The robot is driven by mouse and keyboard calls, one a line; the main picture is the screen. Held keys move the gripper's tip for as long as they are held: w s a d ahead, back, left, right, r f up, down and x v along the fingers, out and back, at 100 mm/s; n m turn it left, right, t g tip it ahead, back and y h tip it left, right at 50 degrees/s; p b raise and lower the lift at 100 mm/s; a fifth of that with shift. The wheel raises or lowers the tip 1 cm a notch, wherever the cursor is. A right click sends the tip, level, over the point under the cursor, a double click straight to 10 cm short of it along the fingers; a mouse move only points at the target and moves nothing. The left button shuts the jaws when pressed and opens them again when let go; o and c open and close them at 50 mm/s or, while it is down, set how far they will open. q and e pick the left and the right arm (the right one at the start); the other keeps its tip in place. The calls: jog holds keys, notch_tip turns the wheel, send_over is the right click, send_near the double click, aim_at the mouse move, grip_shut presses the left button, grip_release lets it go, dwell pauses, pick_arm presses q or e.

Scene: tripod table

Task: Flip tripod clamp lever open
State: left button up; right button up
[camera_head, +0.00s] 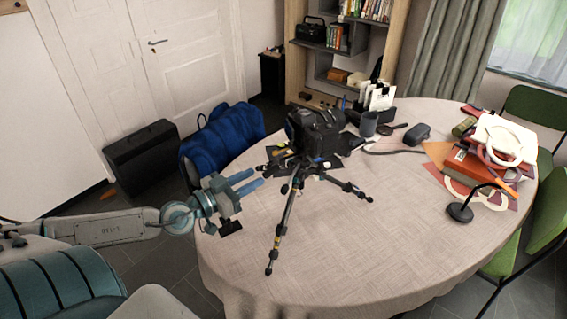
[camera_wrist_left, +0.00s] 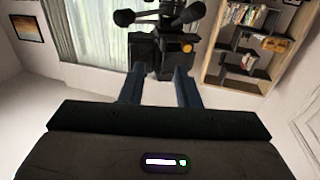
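The black tripod (camera_head: 287,215) stands with splayed legs on the round table (camera_head: 370,245), small yellow and blue parts on it. A bulky black camera-like body (camera_head: 318,130) shows at its top. The clamp lever is too small to pick out. My left gripper (camera_head: 258,179) is left of the tripod, its two blue fingers apart with nothing between them, pointing towards it. In the left wrist view the open fingers (camera_wrist_left: 160,88) point at the dark tripod assembly (camera_wrist_left: 160,45), which has an orange knob (camera_wrist_left: 187,47). I see no contact. My right gripper is not in view.
A blue bag (camera_head: 222,138) is behind my left gripper. The table's front is clear.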

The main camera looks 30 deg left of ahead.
pick_arm(q)
jog(key=b, duration=0.1)
jog(key=p, duration=0.7)
send_near(298, 155)
jog(key=p+x, duration=0.1)
jog(key=x, duration=0.1)
jog(key=p+x, duration=0.1)
jog(key=x, duration=0.1)
jog(key=shift+w+a+f+p, duration=0.1)
jog(key=shift+w+a+p, duration=0.1)
jog(key=shift+p, duration=0.15)
jog(key=shift+w+d+f, duration=0.15)
jog(key=shift+w+d, duration=0.05)
jog(key=shift+w, duration=0.3)
